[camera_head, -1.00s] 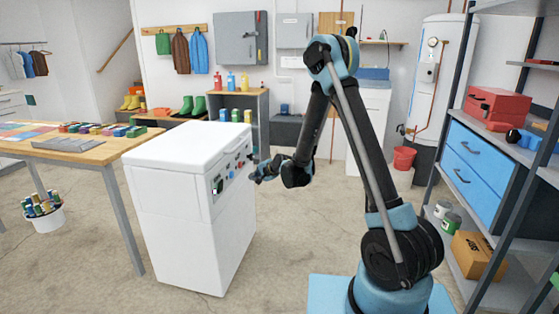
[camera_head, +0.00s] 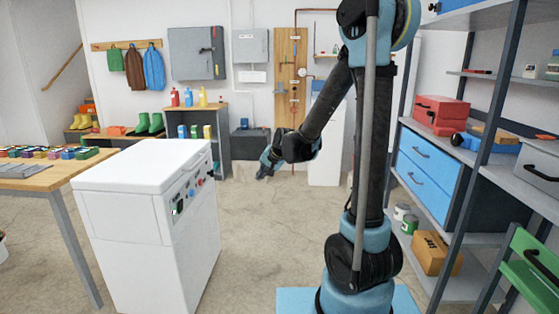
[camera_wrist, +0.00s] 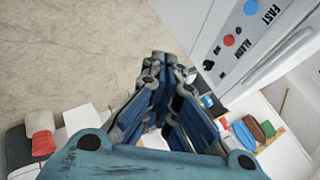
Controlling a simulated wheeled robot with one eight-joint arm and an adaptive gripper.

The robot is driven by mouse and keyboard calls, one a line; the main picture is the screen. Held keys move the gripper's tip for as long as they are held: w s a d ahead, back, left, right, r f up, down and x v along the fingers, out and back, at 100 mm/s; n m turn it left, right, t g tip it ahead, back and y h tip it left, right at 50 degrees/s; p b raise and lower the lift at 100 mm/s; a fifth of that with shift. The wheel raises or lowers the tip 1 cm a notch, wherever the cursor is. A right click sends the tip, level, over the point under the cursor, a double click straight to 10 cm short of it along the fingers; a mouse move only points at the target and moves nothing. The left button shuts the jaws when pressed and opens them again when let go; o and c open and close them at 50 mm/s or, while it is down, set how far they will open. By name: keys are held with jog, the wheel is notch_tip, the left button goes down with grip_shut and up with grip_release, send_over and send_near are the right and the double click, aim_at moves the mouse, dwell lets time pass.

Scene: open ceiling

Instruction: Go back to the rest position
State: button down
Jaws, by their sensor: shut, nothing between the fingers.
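My gripper (camera_head: 265,168) hangs at the end of my bent arm, in the head view just right of the white machine's control panel. It points down and to the left, apart from the machine, with clear floor beneath it. In the wrist view my gripper (camera_wrist: 160,70) shows its blue and grey fingers brought together, with nothing held between them. The white machine (camera_head: 110,230) stands upright with its lid closed. Its panel with coloured knobs also shows in the wrist view, where the white machine (camera_wrist: 200,25) fills the upper right.
A wooden table (camera_head: 45,180) with coloured pieces stands at the left. A metal shelf (camera_head: 465,295) with blue drawers (camera_head: 425,165) and a cardboard box (camera_head: 435,255) stands close on the right. A low cabinet (camera_head: 222,150) with bottles is at the back. Concrete floor (camera_head: 250,235) between is open.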

jog(key=s+d+r+n+g+h, duration=0.2)
jog(key=s+d+h, duration=0.1)
jog(key=s+d, duration=1.3)
jog(key=s+d+f+g+h, duration=0.1)
jog(key=s+d+f, duration=0.1)
jog(key=s+d, duration=0.3)
jog(key=s+d+f+n+g+h, duration=0.1)
jog(key=s+d+f, duration=0.2)
jog(key=s, duration=1)
jog(key=shift+s+d+n, duration=0.2)
jog(key=shift+d+n, duration=0.1)
jog(key=shift+d, duration=0.9)
jog(key=shift+w, duration=0.1)
jog(key=shift+w+f, duration=0.15)
jog(key=shift+w, duration=0.15)
jog(key=c, duration=2.4)
grip_release()
